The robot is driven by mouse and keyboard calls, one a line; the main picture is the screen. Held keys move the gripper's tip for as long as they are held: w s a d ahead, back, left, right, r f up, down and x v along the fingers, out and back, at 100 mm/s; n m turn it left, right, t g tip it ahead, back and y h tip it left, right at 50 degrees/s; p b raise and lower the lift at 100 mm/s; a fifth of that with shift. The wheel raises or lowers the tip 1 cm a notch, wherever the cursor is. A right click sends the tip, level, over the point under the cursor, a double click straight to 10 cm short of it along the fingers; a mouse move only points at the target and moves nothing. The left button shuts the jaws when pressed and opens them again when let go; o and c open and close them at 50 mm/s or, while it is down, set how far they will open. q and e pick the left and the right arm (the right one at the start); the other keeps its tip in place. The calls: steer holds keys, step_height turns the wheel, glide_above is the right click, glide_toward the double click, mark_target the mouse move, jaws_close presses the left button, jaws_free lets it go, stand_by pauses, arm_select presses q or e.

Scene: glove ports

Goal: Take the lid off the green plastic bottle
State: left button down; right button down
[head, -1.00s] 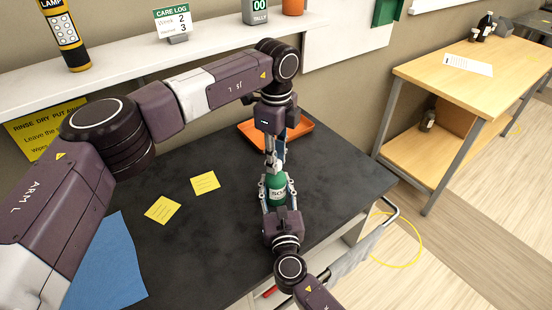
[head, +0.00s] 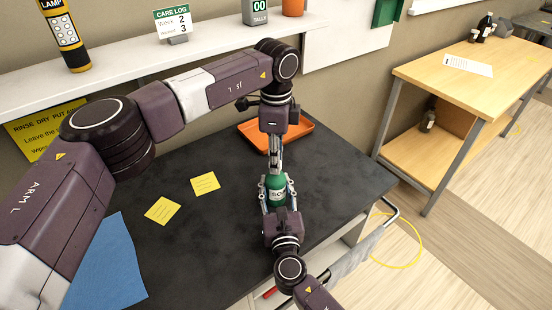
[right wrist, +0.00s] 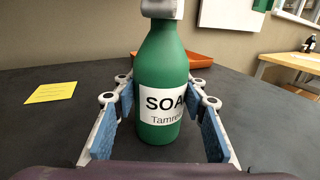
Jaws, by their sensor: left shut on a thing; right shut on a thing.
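The green plastic bottle (head: 277,183) stands upright on the dark table, with a white "SOAP"-type label. It fills the middle of the right wrist view (right wrist: 160,65). My right gripper (head: 276,198) is shut on the bottle's body, with blue finger pads on both sides in the right wrist view (right wrist: 160,130). My left gripper (head: 275,167) points straight down over the bottle's top and is shut there. The lid is mostly hidden by its fingers. A pale grey piece shows at the bottle's neck in the right wrist view; I cannot tell whether it is lid or fingertip.
An orange tray (head: 304,142) lies behind the bottle. Yellow notes (head: 163,210) and a blue cloth (head: 108,262) lie to the left on the dark table (head: 200,250). A shelf (head: 120,66) runs along the back. A wooden bench (head: 440,75) stands at the right.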

arm_select(q)
steer(key=shift+r, duration=0.15)
steer(key=shift+r, duration=0.9)
steer(key=shift+r, duration=2.05)
arm_select(e)
steer(key=c, duration=1.1)
jaws_free()
steer(key=shift+c, duration=0.2)
